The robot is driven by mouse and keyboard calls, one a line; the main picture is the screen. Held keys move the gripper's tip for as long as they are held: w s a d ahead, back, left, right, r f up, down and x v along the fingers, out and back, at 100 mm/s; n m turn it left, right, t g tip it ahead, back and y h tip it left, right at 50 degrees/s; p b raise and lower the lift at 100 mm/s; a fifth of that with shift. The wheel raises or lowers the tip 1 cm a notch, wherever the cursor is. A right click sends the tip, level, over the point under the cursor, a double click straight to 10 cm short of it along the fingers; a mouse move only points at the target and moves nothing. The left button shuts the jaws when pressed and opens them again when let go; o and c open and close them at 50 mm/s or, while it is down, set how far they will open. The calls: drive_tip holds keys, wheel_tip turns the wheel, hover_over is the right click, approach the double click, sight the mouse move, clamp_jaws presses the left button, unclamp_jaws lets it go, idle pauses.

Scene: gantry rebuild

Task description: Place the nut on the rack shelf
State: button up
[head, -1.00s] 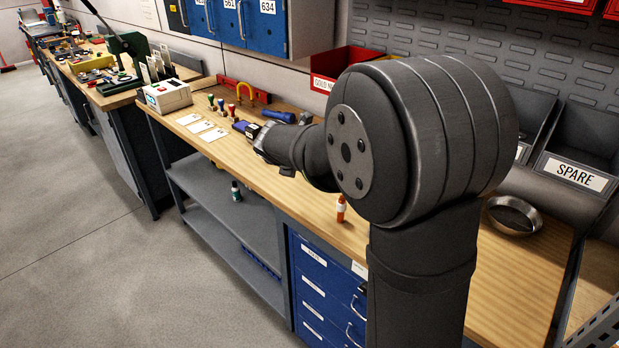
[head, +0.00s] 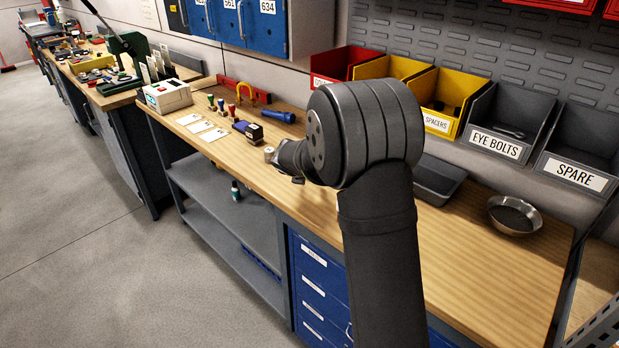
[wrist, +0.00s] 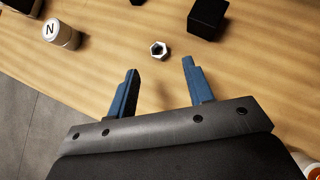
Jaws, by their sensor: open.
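The nut (wrist: 159,51), a small silvery hexagon with a dark hole, lies flat on the wooden bench top in the wrist view. My gripper (wrist: 160,66) is open, with its two blue fingers apart and nothing between them. The nut shows just beyond the fingertips, roughly centred between them, and is not held. In the head view my arm hides the nut and the fingers. A perforated metal upright (head: 603,328) and a board beside it (head: 592,272) show at the right edge; I cannot tell whether they belong to the rack shelf.
A white cylinder marked N (wrist: 60,33) and a black block (wrist: 207,17) stand near the nut. An orange-topped item (wrist: 311,170) is at the lower right. On the bench, a round metal bowl (head: 514,228) and a grey tray (head: 437,184) sit right of my arm.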

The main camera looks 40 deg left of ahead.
drive_tip(key=x, duration=0.5)
drive_tip(key=shift+a, duration=0.15)
clamp_jaws()
drive_tip(key=shift+r, duration=0.1)
wheel_tip(320, 180, up, 4)
drive_tip(key=shift+r, duration=0.15)
drive_tip(key=w+d+r, duration=0.4)
drive_tip(key=d+r, duration=0.2)
drive_tip(key=d, duration=0.5)
drive_tip(key=shift+r, duration=0.25)
